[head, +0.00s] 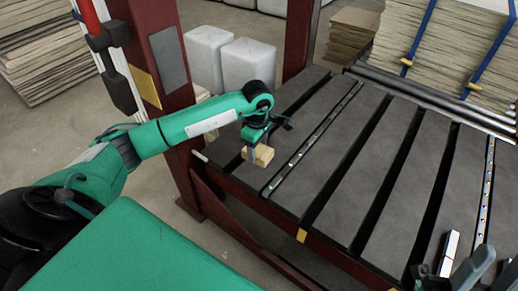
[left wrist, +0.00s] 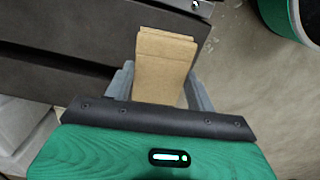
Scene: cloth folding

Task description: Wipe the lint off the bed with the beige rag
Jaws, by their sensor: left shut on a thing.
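The beige rag (head: 263,154) is a folded, blocky pad at the left end of the bed (head: 345,147), a dark grey slatted surface. My left gripper (head: 254,150) is shut on the rag, low over the bed's near left edge; I cannot tell whether the rag touches the bed. In the left wrist view the rag (left wrist: 164,62) sits between the two grey fingers of my left gripper (left wrist: 160,88) and sticks out past them. What seems to be my right gripper (head: 472,268) is partly cut off at the lower right; its jaws are unclear. I cannot make out any lint.
Dark gaps and two metal strips with holes (head: 318,135) run across the bed. A dark red post (head: 299,35) rises behind its left end. Pale containers (head: 248,62) stand on the floor behind. Stacked sheets (head: 465,45) lie beyond the rails at the back right.

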